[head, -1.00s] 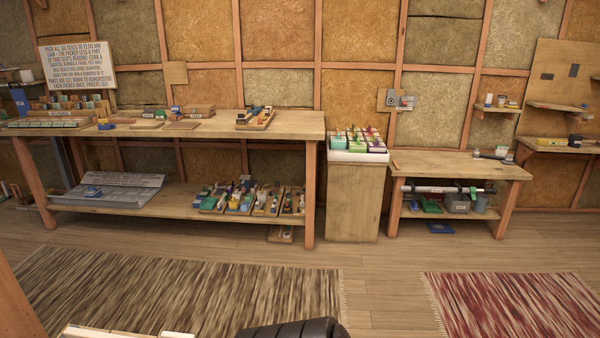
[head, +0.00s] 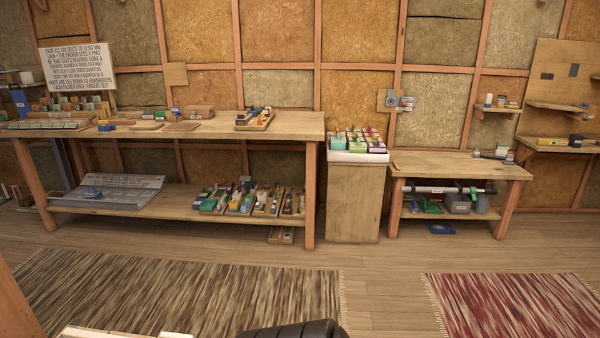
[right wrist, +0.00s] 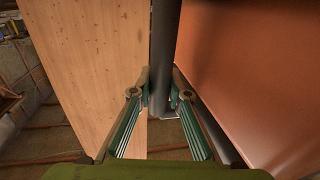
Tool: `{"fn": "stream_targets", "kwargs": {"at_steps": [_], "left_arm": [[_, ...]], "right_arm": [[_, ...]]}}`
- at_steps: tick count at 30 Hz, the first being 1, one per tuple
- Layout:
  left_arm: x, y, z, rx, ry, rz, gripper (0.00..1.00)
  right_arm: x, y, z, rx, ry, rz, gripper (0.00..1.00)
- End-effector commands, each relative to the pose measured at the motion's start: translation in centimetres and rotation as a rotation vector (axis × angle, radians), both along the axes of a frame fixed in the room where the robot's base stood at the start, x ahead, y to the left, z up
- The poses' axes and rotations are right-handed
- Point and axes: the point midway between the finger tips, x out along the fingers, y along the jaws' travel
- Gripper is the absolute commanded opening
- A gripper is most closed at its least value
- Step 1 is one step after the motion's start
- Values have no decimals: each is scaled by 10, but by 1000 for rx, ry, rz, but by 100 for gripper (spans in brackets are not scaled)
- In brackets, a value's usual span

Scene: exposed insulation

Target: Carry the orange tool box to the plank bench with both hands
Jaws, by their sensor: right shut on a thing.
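In the right wrist view, a smooth orange surface (right wrist: 255,75), which looks like a side of the orange tool box, fills the right side. A dark upright bar (right wrist: 165,45) runs beside it, and my right gripper (right wrist: 160,92) is shut on this bar, apparently the box's handle. The rest of the box is hidden, and it does not show in the head view. My left gripper is not in view. In the head view a long wooden bench (head: 290,125) stands at left and a smaller one (head: 450,166) at right; which is the plank bench I cannot tell.
A pale wooden panel (right wrist: 95,60) stands close on the left in the right wrist view. A wooden bin (head: 353,205) with colourful boxes stands between the benches. A striped rug (head: 180,285) and a red rug (head: 515,305) lie on clear floor.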

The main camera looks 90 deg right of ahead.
Motion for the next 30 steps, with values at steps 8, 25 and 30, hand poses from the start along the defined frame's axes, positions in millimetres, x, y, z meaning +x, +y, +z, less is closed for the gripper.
{"fn": "stream_targets", "kwargs": {"at_steps": [8, 25, 30], "left_arm": [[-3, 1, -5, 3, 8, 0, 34], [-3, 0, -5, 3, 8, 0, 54], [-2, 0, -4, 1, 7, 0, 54]], "right_arm": [[-2, 0, -6, -1, 11, 1, 33], [-3, 1, -11, -2, 22, 3, 53], [-3, 1, -11, -2, 23, 4, 53]]}}
